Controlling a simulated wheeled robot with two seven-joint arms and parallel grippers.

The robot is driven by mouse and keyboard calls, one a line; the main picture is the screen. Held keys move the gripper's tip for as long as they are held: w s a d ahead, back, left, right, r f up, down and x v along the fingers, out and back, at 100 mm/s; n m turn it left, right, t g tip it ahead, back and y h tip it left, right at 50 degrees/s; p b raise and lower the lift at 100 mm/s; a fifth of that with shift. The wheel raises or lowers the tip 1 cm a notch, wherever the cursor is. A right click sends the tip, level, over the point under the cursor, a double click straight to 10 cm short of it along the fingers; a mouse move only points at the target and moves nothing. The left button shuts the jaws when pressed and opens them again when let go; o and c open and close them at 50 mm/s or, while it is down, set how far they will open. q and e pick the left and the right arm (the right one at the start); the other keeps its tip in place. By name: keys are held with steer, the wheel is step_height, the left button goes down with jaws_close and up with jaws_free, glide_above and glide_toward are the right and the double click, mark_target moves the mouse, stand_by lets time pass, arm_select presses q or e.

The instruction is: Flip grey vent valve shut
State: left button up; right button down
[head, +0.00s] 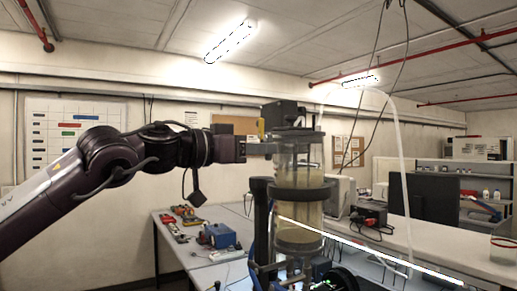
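A clear sealed cylinder (299,165) with dark bands and tan contents stands upright in the middle of the head view. A black block (285,113) sits at its top. My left gripper (264,148) reaches in from the left at the height of the cylinder's upper end, right beside it. Its fingers are small and overlap the cylinder's top fittings, so I cannot tell whether they are open or touching. A small yellow piece (261,128) shows just above them. I cannot make out the grey vent valve clearly. My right gripper is not in view.
A long bench (186,252) behind holds a blue box (220,235) and red tools (183,212). A dark monitor (424,197) stands at the right. A pale hose (402,170) and dark cables hang right of the cylinder. Dark stand parts crowd its lower end.

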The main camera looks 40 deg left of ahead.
arm_select(q)
steer(key=shift+o, duration=0.6)
steer(key=b+v, duration=0.4)
steer(key=v, duration=0.3)
steer(key=shift+s+a, duration=0.2)
steer(key=shift+s, duration=0.15)
